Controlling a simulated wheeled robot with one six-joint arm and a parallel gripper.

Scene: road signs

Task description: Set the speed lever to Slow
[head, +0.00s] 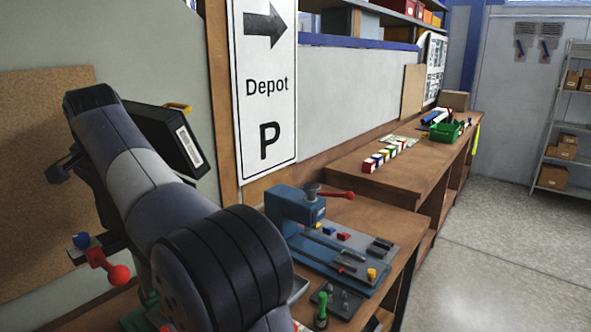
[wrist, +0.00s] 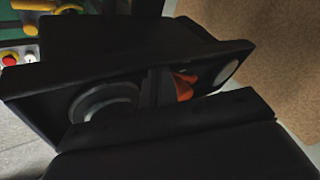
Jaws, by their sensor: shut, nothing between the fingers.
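No lever marked with speed or Slow can be read in either view. A lever with a red ball (head: 118,275) and a blue cap stands at the lower left of the head view, beside my arm. A small dark panel (head: 338,302) with a green-knobbed lever (head: 321,308) lies at the bench's front edge. In the wrist view, my gripper (wrist: 152,88) is dark and shut, with nothing seen held. An orange-red part (wrist: 184,86) shows close behind it; contact cannot be told. My arm hides much of the near bench in the head view.
A blue press (head: 296,206) with a red handle stands on the bench, by a grey tray of small parts. A green bin (head: 446,131) and coloured blocks lie farther back. A Depot sign (head: 265,85) hangs on the wall. The floor at right is clear.

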